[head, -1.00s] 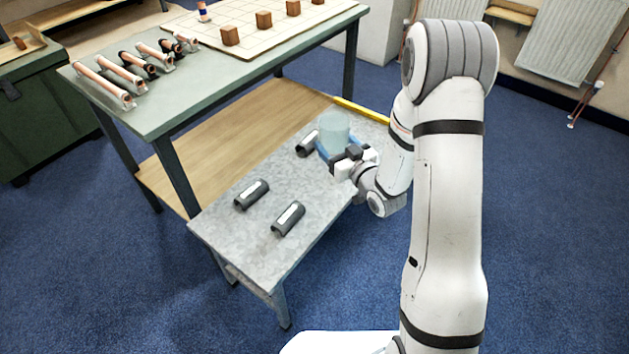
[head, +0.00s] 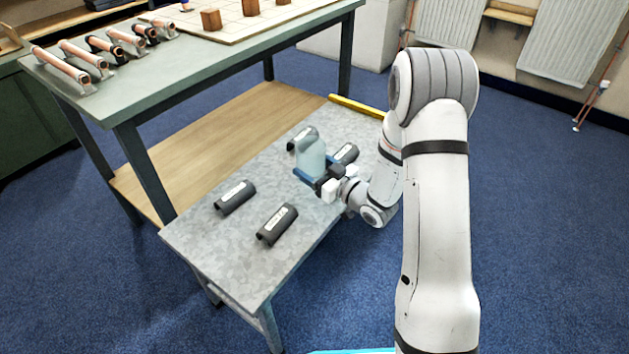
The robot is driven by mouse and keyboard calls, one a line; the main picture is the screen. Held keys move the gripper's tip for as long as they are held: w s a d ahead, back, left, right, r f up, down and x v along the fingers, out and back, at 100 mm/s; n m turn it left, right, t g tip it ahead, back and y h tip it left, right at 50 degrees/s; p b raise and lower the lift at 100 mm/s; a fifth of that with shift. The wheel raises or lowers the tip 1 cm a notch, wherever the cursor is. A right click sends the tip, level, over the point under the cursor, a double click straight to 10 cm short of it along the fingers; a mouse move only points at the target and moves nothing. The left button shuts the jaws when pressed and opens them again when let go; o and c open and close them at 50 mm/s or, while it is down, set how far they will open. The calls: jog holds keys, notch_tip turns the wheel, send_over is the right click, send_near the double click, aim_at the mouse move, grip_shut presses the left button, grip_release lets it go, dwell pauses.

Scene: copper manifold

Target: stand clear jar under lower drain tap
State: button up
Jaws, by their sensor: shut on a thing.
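The clear jar (head: 311,150) is a pale, see-through cylinder above the far half of the low grey metal table (head: 225,265). My gripper (head: 308,174) is shut on the jar's lower part, with its blue fingers around it. The jar looks upright or nearly so. I cannot tell whether its base touches the table or hangs just above it. The lower drain tap cannot be made out in this view.
Several dark labelled half-round pieces lie on the low table, including one at the front (head: 277,224) and one at the left (head: 235,197). A green workbench (head: 190,75) carries copper pipe pieces (head: 62,70) and wooden blocks (head: 211,19). A yellow bar (head: 357,107) lies behind.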

jog(key=shift+f+b, duration=0.75)
jog(key=shift+f, duration=1.15)
jog(key=shift+f, duration=0.2)
jog(key=o, duration=1)
jog(key=shift+r, duration=0.15)
